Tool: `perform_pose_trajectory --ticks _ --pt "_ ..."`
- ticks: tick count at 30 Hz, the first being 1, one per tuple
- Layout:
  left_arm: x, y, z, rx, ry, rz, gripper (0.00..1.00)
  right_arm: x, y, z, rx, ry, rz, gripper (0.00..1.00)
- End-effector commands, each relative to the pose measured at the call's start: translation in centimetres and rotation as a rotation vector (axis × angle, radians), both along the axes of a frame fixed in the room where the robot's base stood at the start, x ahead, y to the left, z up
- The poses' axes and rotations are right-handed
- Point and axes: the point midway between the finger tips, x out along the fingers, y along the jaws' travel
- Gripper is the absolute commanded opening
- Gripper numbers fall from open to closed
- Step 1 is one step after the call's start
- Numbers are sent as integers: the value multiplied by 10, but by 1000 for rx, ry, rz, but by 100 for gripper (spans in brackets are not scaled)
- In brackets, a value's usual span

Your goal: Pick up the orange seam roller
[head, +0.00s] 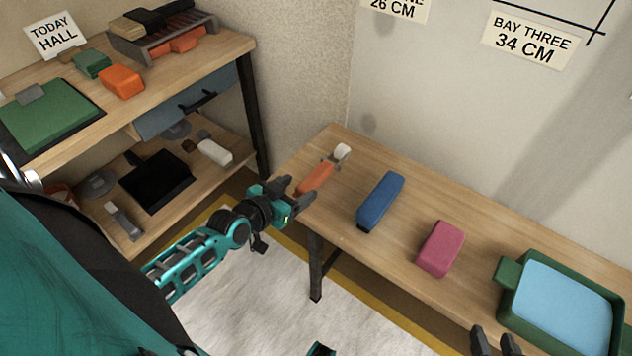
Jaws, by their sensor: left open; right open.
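The orange seam roller (316,178) lies on the right-hand wooden table, near its left end. It has an orange handle and a pale roller head (342,152) pointing to the back right. My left gripper (297,193) is open at the table's left edge, just by the near end of the orange handle. I cannot tell whether its fingers touch the handle. My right gripper (497,340) shows only its fingertips at the bottom edge, open and empty, in front of the green tray.
A blue block (381,200), a pink block (440,248) and a green tray (505,272) with blue content stand along the table (400,262). A two-level bench (232,48) with tools is at the left. The wall is behind the table.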

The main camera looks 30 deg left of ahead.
Motion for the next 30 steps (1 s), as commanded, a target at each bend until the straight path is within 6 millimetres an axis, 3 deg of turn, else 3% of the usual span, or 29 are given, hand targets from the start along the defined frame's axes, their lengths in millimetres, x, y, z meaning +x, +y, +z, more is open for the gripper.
perform_pose_trajectory --ticks 18,27,30 --pt "60 -4 -31 0 0 0 66 -1 -1 -30 -1 3 -1 43" --pt "64 -4 -31 0 1 0 66 -1 -1 -30 -1 4 -1 43" --pt "64 -4 -31 0 1 1 57 -1 -1 -30 -1 4 -1 43"
